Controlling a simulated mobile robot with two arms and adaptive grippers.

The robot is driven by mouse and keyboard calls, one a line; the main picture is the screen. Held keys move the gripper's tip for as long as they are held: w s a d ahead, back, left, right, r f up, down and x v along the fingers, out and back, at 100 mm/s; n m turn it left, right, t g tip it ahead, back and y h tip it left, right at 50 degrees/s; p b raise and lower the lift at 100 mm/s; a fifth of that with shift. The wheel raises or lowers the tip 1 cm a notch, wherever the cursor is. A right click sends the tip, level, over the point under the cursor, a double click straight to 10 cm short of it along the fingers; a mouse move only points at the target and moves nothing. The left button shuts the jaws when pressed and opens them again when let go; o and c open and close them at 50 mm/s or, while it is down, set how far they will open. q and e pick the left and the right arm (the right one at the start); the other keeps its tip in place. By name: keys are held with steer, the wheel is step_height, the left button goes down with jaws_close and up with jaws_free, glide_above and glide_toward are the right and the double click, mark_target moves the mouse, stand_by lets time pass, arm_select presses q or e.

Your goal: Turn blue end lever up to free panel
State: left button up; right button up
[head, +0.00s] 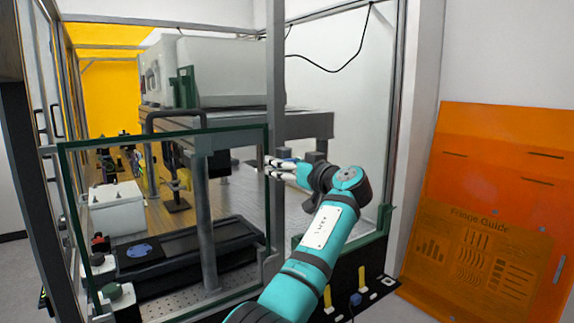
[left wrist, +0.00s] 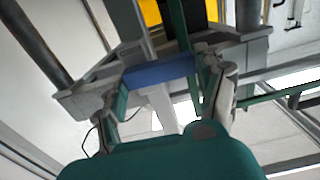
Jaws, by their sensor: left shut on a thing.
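My left gripper (head: 270,166) reaches to the grey upright post at the right end of the green-framed clear panel (head: 163,137), its fingers pointing left. In the left wrist view, the blue end lever (left wrist: 160,72) lies across between the fingers of my left gripper (left wrist: 162,84), which is shut on it. A dark green strip (left wrist: 178,25) runs up behind the lever. In the head view I cannot make out the lever clearly at the fingertips. My right gripper is not in view.
Inside the enclosure stand a dark low unit (head: 180,255), a white box (head: 116,208) and a large grey instrument (head: 215,70). Yellow posts (head: 362,277) rise from a black strip below my arm. An orange board (head: 500,200) leans at the right.

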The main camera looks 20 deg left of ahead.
mark_target(289, 152)
arm_select(q)
steer(key=m+p, duration=0.1)
steer(key=m, duration=0.1)
steer(key=r+m+p, duration=0.1)
steer(key=m, duration=0.1)
steer(key=m+p, duration=0.1)
steer(key=shift+w+d+r+m, duration=0.2)
steer(key=shift+r+m, duration=0.1)
steer(key=shift+m, duration=0.1)
steer(key=m+p, duration=0.1)
steer(key=m, duration=0.1)
steer(key=shift+w+d+r+m+p, duration=0.1)
steer(key=shift+w+r+m+p, duration=0.1)
steer(key=shift+m+p, duration=0.2)
steer(key=m, duration=0.1)
steer(key=m+p, duration=0.1)
steer(key=m, duration=0.1)
steer(key=m+p, duration=0.1)
steer(key=shift+w+d+r+m, duration=0.25)
steer(key=shift+w+d+m, duration=0.05)
steer(key=shift+w, duration=0.05)
steer(key=m, duration=0.1)
steer(key=m+p, duration=0.2)
steer(key=shift+w+d+f, duration=0.1)
steer(key=shift+w+d, duration=0.15)
steer(key=shift+w, duration=0.05)
steer(key=shift+m, duration=0.4)
